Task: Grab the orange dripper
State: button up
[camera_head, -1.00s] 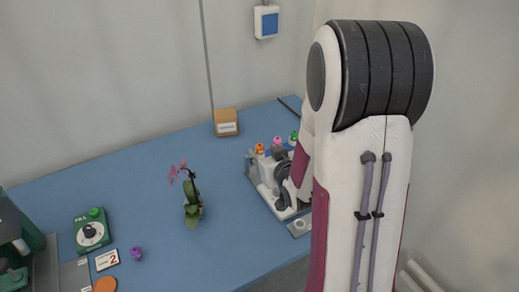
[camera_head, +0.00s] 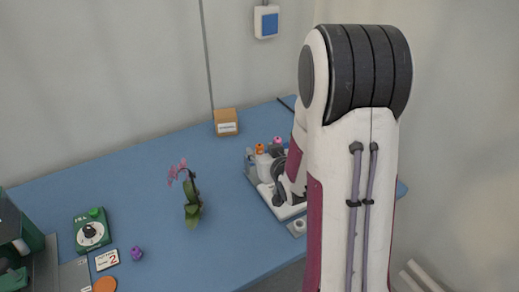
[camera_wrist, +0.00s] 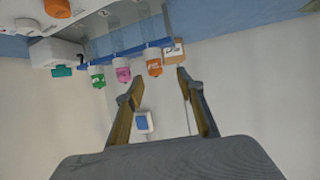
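The orange dripper (camera_head: 260,149) stands in a rack (camera_head: 266,190) at the right of the table, with a pink dripper (camera_head: 277,141) beside it. In the wrist view the orange dripper (camera_wrist: 153,66) is ahead of my gripper (camera_wrist: 158,86), close to the line between its two fingertips. The fingers are apart with nothing between them, and do not appear to touch the dripper. The pink dripper (camera_wrist: 123,74) and a green dripper (camera_wrist: 97,77) are in a row with it. In the head view my arm hides the green dripper and much of the rack.
A second orange-topped thing (camera_wrist: 57,8) shows at the wrist view's top left. A brown box (camera_head: 226,122) stands behind the rack. A potted orchid (camera_head: 191,205) stands left of it. A green dial box (camera_head: 92,231) and purple item (camera_head: 137,254) are farther left; table between is clear.

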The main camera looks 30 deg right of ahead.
aim_at(261, 147)
jog(key=shift+w+d, duration=0.1)
jog(key=shift+w+d+f, duration=0.25)
jog(key=shift+w+f, duration=0.1)
jog(key=shift+w, duration=0.15)
jog(key=shift+w+d+f, duration=0.25)
jog(key=shift+w+f, duration=0.05)
jog(key=shift+w, duration=0.2)
jog(key=shift+x, duration=1.25)
jog(key=c, duration=0.9)
